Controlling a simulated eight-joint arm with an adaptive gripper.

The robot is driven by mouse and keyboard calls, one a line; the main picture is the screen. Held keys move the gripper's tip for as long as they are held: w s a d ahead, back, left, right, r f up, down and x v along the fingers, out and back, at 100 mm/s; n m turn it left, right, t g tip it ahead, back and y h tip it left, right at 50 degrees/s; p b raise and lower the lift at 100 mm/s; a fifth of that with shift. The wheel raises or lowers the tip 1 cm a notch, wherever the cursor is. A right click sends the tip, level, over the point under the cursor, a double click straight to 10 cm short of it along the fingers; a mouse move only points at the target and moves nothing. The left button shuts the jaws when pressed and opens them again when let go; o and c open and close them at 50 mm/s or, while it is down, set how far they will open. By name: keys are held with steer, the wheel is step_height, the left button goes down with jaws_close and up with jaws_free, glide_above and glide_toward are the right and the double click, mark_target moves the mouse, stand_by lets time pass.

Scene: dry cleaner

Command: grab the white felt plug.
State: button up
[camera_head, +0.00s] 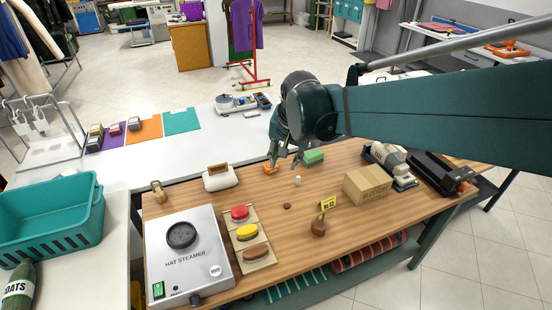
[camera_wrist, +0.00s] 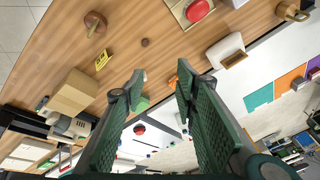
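The white felt plug (camera_head: 298,181) is a small pale cylinder standing on the wooden bench, in front of the green block (camera_head: 313,157). My gripper (camera_head: 284,163) is above the bench, up and to the left of the plug in the head view, pointing down and empty. In the wrist view my gripper (camera_wrist: 158,86) is open, its two dark green fingers apart. A small pale piece, likely the plug (camera_wrist: 144,75), shows at the tip of the left finger, which partly hides it. I see no contact with it in the head view.
An orange piece (camera_head: 270,168) lies close to my fingertips. A dark brown disc (camera_head: 287,206), a yellow tag (camera_head: 328,203), a brown knobbed tool (camera_head: 318,227) and a cardboard box (camera_head: 367,185) are around the plug. A hat steamer (camera_head: 188,257) stands at the left. Bare wood surrounds the plug.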

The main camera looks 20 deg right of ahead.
steer(key=w+d+f+m+g, duration=0.2)
steer(key=w+d+f+m, duration=0.4)
steer(key=w+f, duration=0.4)
steer(key=m+g, duration=0.2)
steer(key=m, duration=0.2)
glide_above(298, 177)
steer(key=f, duration=1.1)
steer(key=shift+a+f, duration=0.2)
steer(key=shift+f, duration=0.2)
steer(key=shift+w+d+f, duration=0.1)
steer(key=shift+d+f, duration=0.05)
steer(key=shift+f, duration=0.2)
steer(key=shift+f, duration=0.15)
steer(key=shift+f+b, duration=0.3)
steer(key=shift+f, duration=0.85)
steer(key=shift+f, duration=0.15)
steer(key=shift+d+f+b, duration=0.1)
steer(key=shift+f+b, duration=0.25)
steer(key=shift+f, duration=2.1)
